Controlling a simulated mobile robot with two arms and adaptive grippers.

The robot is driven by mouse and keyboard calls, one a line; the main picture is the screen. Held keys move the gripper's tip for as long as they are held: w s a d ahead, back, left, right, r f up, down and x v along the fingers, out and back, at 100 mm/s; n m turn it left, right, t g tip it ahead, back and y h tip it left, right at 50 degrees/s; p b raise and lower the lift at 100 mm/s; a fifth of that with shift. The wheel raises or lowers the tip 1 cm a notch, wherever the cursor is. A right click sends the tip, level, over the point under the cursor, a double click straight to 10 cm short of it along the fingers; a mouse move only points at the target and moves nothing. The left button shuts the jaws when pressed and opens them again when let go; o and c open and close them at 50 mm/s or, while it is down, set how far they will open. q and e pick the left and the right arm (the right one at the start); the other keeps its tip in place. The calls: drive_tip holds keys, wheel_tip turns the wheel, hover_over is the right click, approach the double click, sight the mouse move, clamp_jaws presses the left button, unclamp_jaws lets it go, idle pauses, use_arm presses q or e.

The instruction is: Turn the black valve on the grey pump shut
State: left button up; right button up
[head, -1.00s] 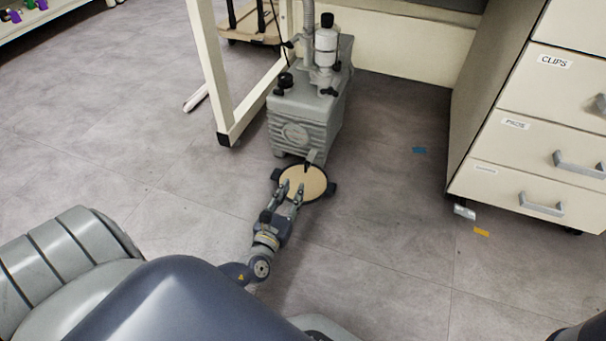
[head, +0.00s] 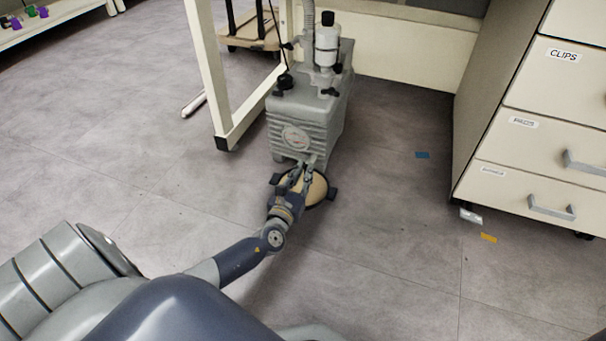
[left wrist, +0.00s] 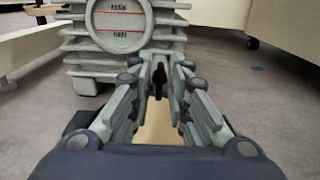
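The grey pump (head: 306,125) stands on the floor, and its ribbed front with a round window shows in the left wrist view (left wrist: 118,62). The black valve (left wrist: 159,79) is low at the pump's front, its narrow handle pointing up. It sits between the fingers of my left gripper (left wrist: 164,68), which look open, with a small gap showing around the valve. In the head view the left gripper (head: 309,165) reaches the pump's lower front and hides the valve. My right gripper is not in view.
A round tan-topped tray (head: 318,190) lies on the floor under my left gripper. A white table leg (head: 208,80) is left of the pump. White drawers (head: 535,150) stand at the right. Floor between pump and drawers is clear, apart from small tape pieces.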

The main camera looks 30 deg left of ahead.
use_arm(q)
drive_tip(key=shift+m, duration=0.3)
clamp_jaws()
drive_tip(key=shift+d+p, duration=0.1)
drive_tip(key=shift+p, duration=0.25)
drive_tip(key=m+p, duration=0.2)
drive_tip(key=m, duration=0.1)
drive_tip(key=shift+d+r, duration=0.1)
drive_tip(key=m+p, duration=0.1)
drive_tip(key=m, duration=0.1)
drive_tip(key=m+p, duration=0.1)
drive_tip(key=m, duration=0.2)
drive_tip(key=shift+w+d, duration=0.1)
drive_tip(key=shift+d, duration=0.1)
drive_tip(key=m+p, duration=0.1)
drive_tip(key=m, duration=0.1)
drive_tip(key=m+p, duration=0.2)
drive_tip(key=m, duration=0.1)
drive_tip(key=shift+d+f, duration=0.15)
drive_tip(key=shift+f, duration=0.25)
drive_tip(key=shift+f+m+p, duration=0.15)
drive_tip(key=shift+m+p, duration=0.15)
drive_tip(key=shift+m, duration=0.75)
drive_tip(key=shift+f+m+p, duration=0.1)
drive_tip(key=shift+m+p, duration=0.2)
drive_tip(key=shift+m, duration=0.75)
drive_tip(key=o, duration=0.5)
unclamp_jaws()
